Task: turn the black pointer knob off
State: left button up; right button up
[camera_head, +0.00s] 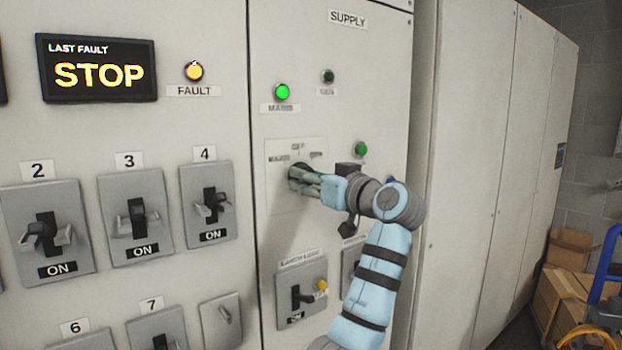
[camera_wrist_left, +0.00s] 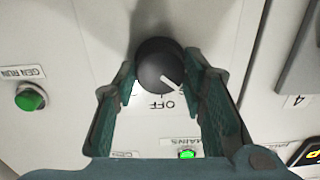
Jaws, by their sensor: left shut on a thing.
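The black pointer knob (camera_wrist_left: 160,66) is on a pale plate (camera_head: 281,205) below the SUPPLY label. In the left wrist view it is round with a white pointer line. This view is turned over, and the OFF label (camera_wrist_left: 163,105) reads upside down just below the knob. The pointer line slants down and right, to the right of OFF rather than straight at it. My left gripper (camera_head: 299,179) is shut on the knob, one finger on each side. In the head view the gripper hides most of the knob. My right gripper is in neither view.
A lit green lamp (camera_head: 282,92) and a dark lamp (camera_head: 327,76) sit above the plate. A green button (camera_head: 361,149) is to its right. A lever switch (camera_head: 302,297) is below. Breaker handles (camera_head: 209,204) stick out at left. Cardboard boxes (camera_head: 562,290) stand at far right.

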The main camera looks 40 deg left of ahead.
pick_arm(q)
jog(key=shift+m+p, duration=4.05)
jog(key=shift+m, duration=0.65)
jog(key=o, duration=1.2)
